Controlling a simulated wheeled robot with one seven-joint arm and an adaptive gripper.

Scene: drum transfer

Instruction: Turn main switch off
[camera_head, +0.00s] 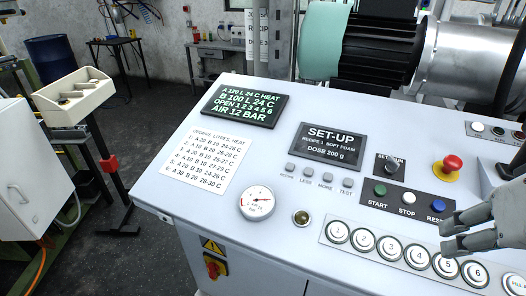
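The main switch (216,268) is a red rotary knob on a yellow plate, low on the front face of the white console (262,262). A yellow warning triangle (212,246) sits just above it. The knob's exact angle is too small to tell. My gripper (445,237) is at the right edge, above the console top near the numbered buttons. It is well right of the switch and apart from it. Its two grey fingers are spread with a gap between them, and nothing shows in it.
The console top carries a round gauge (256,203), numbered buttons (389,249), START, STOP and RESET buttons (408,198), a red mushroom button (452,163) and two displays (332,147). Dark floor (150,255) is clear before the console's left side.

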